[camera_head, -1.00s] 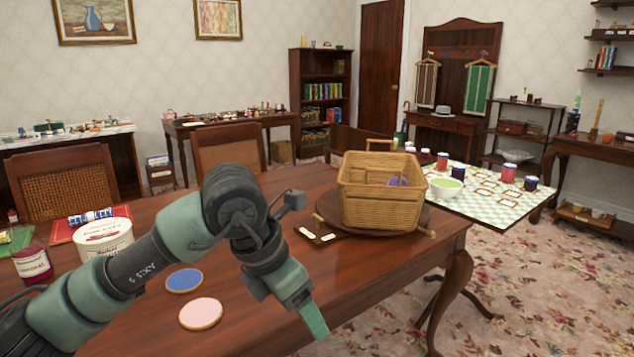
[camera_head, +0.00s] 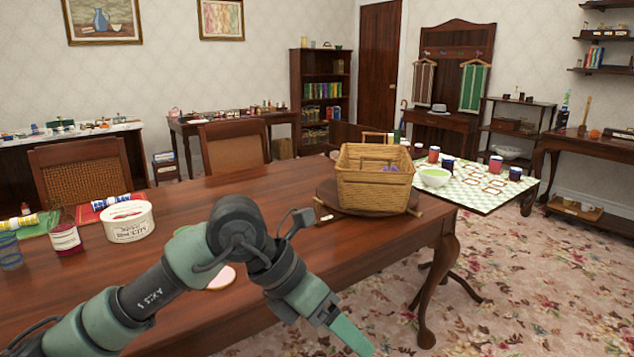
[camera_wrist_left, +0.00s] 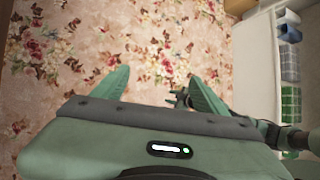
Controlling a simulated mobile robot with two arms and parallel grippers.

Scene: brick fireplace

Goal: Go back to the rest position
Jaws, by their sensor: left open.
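My left gripper (camera_head: 347,335) reaches in from the lower left of the head view, past the near edge of the wooden table (camera_head: 300,215). It points down and to the right over the floor. My right gripper is not recognisable in the head view. No object is held.
A wicker basket (camera_head: 375,188) sits on a round wooden board at the table's right end. A white tub (camera_head: 128,222) and a dark red jar (camera_head: 66,236) stand at the left. A checked table (camera_head: 485,195) with cups and a bowl stands behind right. Open carpet (camera_head: 500,300) lies right.

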